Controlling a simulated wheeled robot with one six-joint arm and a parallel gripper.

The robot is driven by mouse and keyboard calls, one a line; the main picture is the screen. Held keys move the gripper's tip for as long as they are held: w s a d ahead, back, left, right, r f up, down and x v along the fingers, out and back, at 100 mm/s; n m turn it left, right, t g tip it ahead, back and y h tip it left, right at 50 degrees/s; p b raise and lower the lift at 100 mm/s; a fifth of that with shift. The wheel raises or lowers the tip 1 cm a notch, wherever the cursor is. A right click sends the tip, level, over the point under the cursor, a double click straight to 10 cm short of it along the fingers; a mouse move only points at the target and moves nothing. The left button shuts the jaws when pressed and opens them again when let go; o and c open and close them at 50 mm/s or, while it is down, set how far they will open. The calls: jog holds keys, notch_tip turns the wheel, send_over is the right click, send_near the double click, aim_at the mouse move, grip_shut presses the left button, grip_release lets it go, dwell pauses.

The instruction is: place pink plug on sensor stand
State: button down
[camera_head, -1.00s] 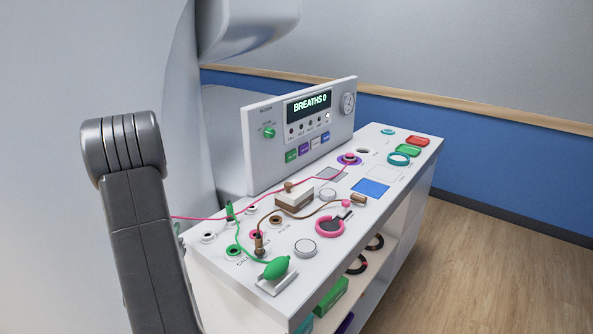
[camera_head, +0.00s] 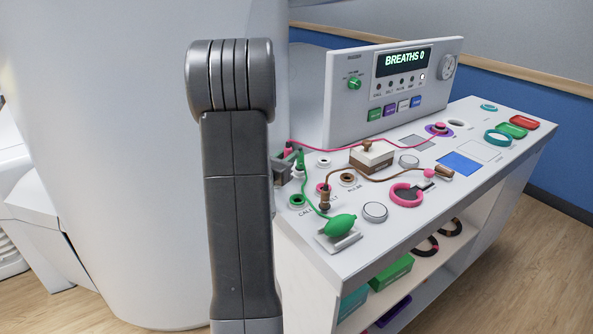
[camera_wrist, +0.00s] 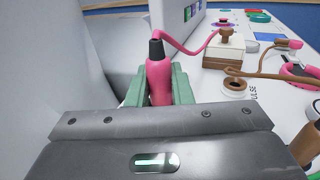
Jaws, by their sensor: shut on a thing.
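The pink plug (camera_wrist: 159,82), with a dark collar and a pink cable, stands upright between the green fingers of my gripper (camera_wrist: 158,93) in the wrist view. The gripper is shut on it. In the head view my gripper (camera_head: 283,170) shows partly behind my arm, at the left end of the white cart top. The pink cable (camera_head: 345,147) runs from it to a pink end on a purple round base (camera_head: 438,129). No label marks the sensor stand, and I cannot tell which fixture it is.
Nearby are a green socket (camera_head: 297,201), a brown socket (camera_head: 348,179), a brown-knobbed block (camera_head: 372,157) and a green bulb (camera_head: 341,224) with its cable. A console (camera_head: 345,110) reading "BREATHS 0" stands behind. A pink ring (camera_head: 405,201) lies farther right. A large white housing is at left.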

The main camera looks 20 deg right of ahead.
jog(key=shift+f, duration=2.6)
jog(key=shift+f+b, duration=0.2)
jog(key=shift+b, duration=0.2)
jog(key=c, duration=1.3)
grip_release()
jog(key=shift+r, duration=0.1)
jog(key=shift+r+p, duration=0.15)
jog(key=shift+p, duration=0.15)
jog(key=b+v, duration=0.1)
jog(key=v, duration=1.1)
jog(key=shift+s, duration=0.1)
